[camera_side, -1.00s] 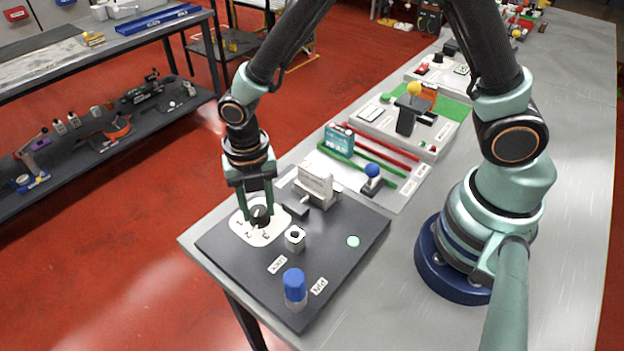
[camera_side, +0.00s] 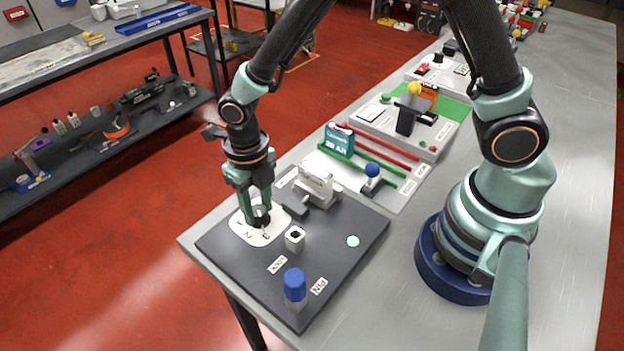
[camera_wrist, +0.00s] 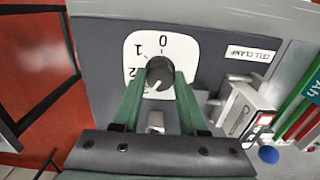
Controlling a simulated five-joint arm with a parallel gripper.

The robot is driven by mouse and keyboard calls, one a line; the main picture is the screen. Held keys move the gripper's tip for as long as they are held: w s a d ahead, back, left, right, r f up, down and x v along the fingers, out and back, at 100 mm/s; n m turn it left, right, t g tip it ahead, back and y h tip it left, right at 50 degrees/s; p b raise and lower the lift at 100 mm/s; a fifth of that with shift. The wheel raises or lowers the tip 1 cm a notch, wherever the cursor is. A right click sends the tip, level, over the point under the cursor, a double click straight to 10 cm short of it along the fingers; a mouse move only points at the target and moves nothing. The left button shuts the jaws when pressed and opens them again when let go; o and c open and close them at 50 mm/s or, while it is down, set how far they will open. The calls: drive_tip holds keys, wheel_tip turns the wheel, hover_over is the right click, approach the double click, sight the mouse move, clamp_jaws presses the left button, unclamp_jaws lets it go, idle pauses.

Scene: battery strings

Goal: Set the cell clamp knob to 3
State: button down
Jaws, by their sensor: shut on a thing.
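The cell clamp knob (camera_wrist: 160,76) is a dark round knob with a white pointer line, on a white dial plate (camera_wrist: 185,52) marked 0, 1 and 2 in the wrist view. The line points down-left, past the 2; the left finger hides the dial there. In the side view, a 3 shows on the dial plate (camera_side: 243,233) near the knob (camera_side: 261,219), and the pointer seems close to it. My gripper (camera_side: 259,212) is shut on the knob from above, one finger on each side; the fingers also show in the wrist view (camera_wrist: 160,84). A CELL CLAMP label (camera_wrist: 250,54) is beside the dial.
Red and green rails (camera_side: 385,151) lie beyond. The board's front left edge is near the dial.

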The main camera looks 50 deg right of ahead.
sight(258, 209)
drive_tip(key=c, duration=0.5)
unclamp_jaws()
drive_tip(key=shift+r, duration=1.75)
drive_tip(key=shift+d+r, duration=0.1)
drive_tip(key=shift+r, duration=0.05)
drive_tip(key=s+d+r+m+t, duration=0.1)
drive_tip(key=d+r+m, duration=0.4)
drive_tip(key=m, duration=0.7)
drive_tip(key=s+d+r+m+t, duration=0.2)
drive_tip(key=d+r+m, duration=0.4)
drive_tip(key=m, duration=0.6)
drive_tip(key=s+d+r+m+t, duration=0.2)
drive_tip(key=d+r+m, duration=0.3)
drive_tip(key=m, duration=0.7)
drive_tip(key=shift+s+d+r+t, duration=0.15)
drive_tip(key=shift+d+r, duration=0.05)
drive_tip(key=shift+r, duration=0.35)
drive_tip(key=shift+s+d+r+t, duration=0.1)
drive_tip(key=shift+d+r+t, duration=0.1)
drive_tip(key=shift+r, duration=0.3)
